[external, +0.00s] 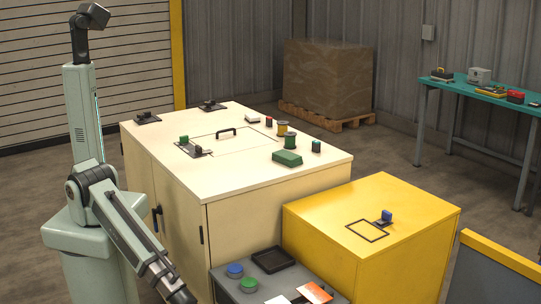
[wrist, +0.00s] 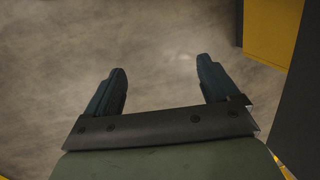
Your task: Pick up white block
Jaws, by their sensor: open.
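A small white block (external: 252,117) lies on the cream cabinet top (external: 225,185), near the back edge in the external view. It stands beside a small red and dark piece (external: 268,121). My gripper (wrist: 161,66) is open and empty in the wrist view, with its two dark fingers apart over bare floor. In the external view my arm hangs down at the lower left, in front of the cabinet, and its end runs out at the bottom edge. My gripper is far from the white block, which is not in the wrist view.
The cabinet top also holds a green block (external: 287,158), a yellow spool (external: 282,128), a green spool (external: 290,141) and a black handle (external: 226,132). A yellow cabinet (external: 320,236) stands at right. A grey stand (external: 228,284) with coloured discs is in front.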

